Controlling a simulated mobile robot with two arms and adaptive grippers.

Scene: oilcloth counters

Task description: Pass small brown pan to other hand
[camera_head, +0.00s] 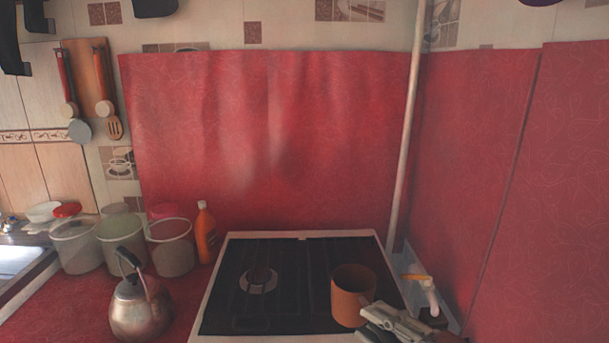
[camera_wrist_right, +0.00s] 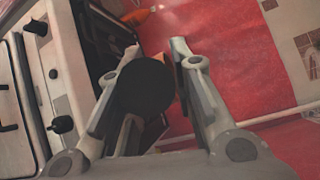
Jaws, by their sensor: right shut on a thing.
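The small brown pan (camera_head: 352,293) is upright over the right front part of the stove in the head view. I cannot tell whether its base touches the stove. My right gripper (camera_head: 372,318) comes in from the lower right and is shut on the pan at its near right side. In the right wrist view, a dark round part (camera_wrist_right: 147,85) lies between the fingers of the right gripper (camera_wrist_right: 155,52), with a bit of orange-brown behind it. The pan's handle is hidden in the head view. My left gripper is not in view.
The black stove top (camera_head: 300,270) has a free left half. A metal kettle (camera_head: 138,310), several canisters (camera_head: 172,250) and an orange bottle (camera_head: 206,235) stand on the left. A pale pipe (camera_head: 405,140) rises behind the stove's right side, near the red right wall (camera_head: 470,170).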

